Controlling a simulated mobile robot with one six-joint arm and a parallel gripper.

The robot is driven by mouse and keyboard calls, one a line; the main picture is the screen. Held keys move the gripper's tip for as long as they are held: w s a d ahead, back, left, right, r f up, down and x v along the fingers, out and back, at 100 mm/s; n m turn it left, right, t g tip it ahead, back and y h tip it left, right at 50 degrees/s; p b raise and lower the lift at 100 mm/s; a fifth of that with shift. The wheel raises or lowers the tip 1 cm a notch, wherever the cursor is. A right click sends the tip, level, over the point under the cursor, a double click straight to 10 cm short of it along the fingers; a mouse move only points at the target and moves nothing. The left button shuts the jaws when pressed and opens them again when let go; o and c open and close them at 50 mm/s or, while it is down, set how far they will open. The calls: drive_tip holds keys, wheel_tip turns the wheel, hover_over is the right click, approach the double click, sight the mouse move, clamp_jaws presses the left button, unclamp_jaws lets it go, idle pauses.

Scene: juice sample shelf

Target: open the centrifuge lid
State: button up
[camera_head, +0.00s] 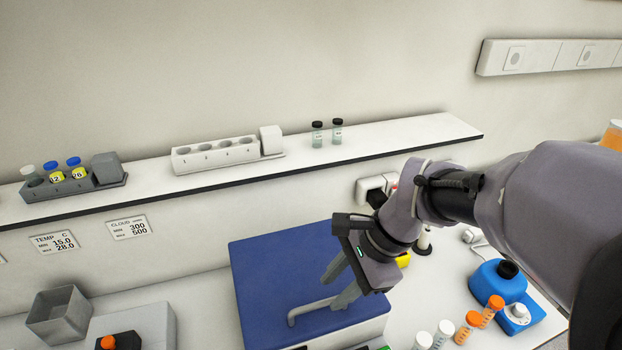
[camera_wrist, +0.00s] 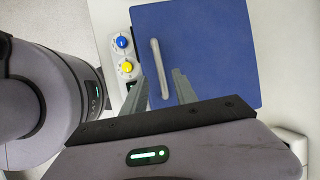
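The centrifuge has a flat blue lid (camera_head: 275,268), which is shut, with a grey bar handle (camera_head: 308,309) near its front edge. In the wrist view the blue lid (camera_wrist: 215,45) fills the upper right, and the handle (camera_wrist: 159,68) runs up and down at its left side. Whether a finger touches the handle I cannot tell.
A control panel with a blue knob (camera_wrist: 122,42) and a yellow knob (camera_wrist: 126,66) borders the lid. A white shelf (camera_head: 395,141) with vials and racks runs behind. A blue device (camera_head: 497,284) and orange-capped tubes (camera_head: 473,319) stand at right. A grey open box (camera_head: 60,314) stands at left.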

sight(320, 303)
drive_tip(key=b+x, duration=0.1)
drive_tip(key=x, duration=0.3)
drive_tip(key=shift+a+f, duration=0.1)
drive_tip(key=shift+f, duration=0.15)
drive_tip(key=shift+c, duration=0.2)
clamp_jaws()
drive_tip(key=shift+r, duration=0.1)
idle(0.9)
